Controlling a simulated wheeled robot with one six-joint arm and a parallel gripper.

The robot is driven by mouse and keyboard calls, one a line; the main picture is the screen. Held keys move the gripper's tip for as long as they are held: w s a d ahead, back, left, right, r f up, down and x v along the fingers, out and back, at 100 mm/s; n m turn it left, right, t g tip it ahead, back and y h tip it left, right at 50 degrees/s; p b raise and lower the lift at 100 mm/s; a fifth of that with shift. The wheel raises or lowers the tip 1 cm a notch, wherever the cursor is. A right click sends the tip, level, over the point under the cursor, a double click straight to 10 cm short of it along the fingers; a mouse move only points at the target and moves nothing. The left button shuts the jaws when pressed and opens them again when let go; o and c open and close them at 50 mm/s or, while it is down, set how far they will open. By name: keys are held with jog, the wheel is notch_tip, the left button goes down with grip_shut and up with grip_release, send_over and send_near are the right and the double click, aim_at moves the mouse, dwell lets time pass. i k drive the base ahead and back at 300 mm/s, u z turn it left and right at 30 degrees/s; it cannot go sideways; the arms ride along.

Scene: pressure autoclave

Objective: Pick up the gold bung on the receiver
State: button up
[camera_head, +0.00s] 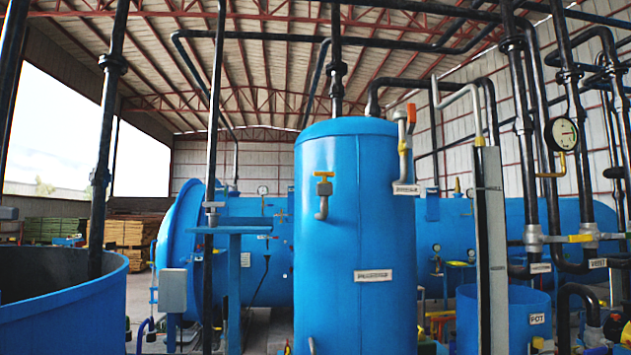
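A small gold, pointed piece (457,186) stands up from the top of the long blue horizontal vessel (255,215), right of the upright blue tank. It may be the gold bung, but it is too small to be sure. The upright blue tank (345,240) stands in the middle, with a label too blurred to read. I cannot tell which vessel is the receiver. My gripper does not show in this view.
A large open blue tub (65,300) stands at the left. A small open blue pot (505,318) is at the lower right. Dark vertical pipes (529,150) and a pressure gauge (564,134) crowd the right side. A blue stand (235,230) is left of the upright tank.

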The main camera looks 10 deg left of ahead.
aim_at(323, 175)
jog(key=u, duration=0.7)
jog(key=i, duration=0.25)
